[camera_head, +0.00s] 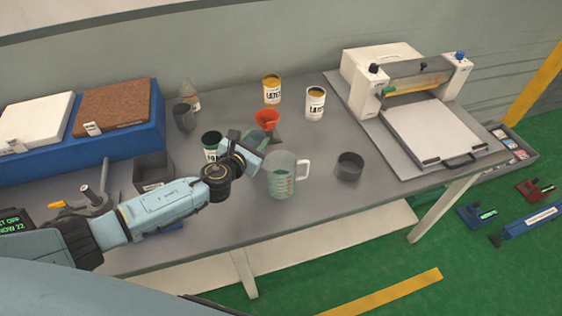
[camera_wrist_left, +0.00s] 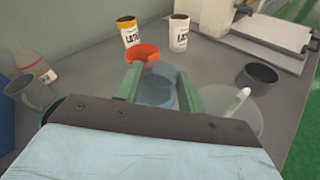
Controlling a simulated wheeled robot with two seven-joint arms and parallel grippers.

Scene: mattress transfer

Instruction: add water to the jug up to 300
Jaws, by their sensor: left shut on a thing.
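The clear jug (camera_head: 281,182), with a white handle and markings on its side, stands upright on the grey table. It also shows in the left wrist view (camera_wrist_left: 247,118), right of the fingers. I cannot read its level. My left gripper (camera_head: 262,147) is just behind the jug. In the left wrist view its green fingers (camera_wrist_left: 158,88) are shut on a bluish see-through vessel (camera_wrist_left: 152,92). An orange-red cup or funnel (camera_head: 267,118) shows right behind that vessel; I cannot tell whether they are joined. My right gripper is not in view.
A dark grey cup (camera_head: 349,168) stands right of the jug. Two labelled cans, one yellow (camera_head: 271,90) and one white (camera_head: 315,104), stand behind. A grey mug (camera_head: 184,118) and a bottle are at back left. A white machine (camera_head: 430,132) fills the right end.

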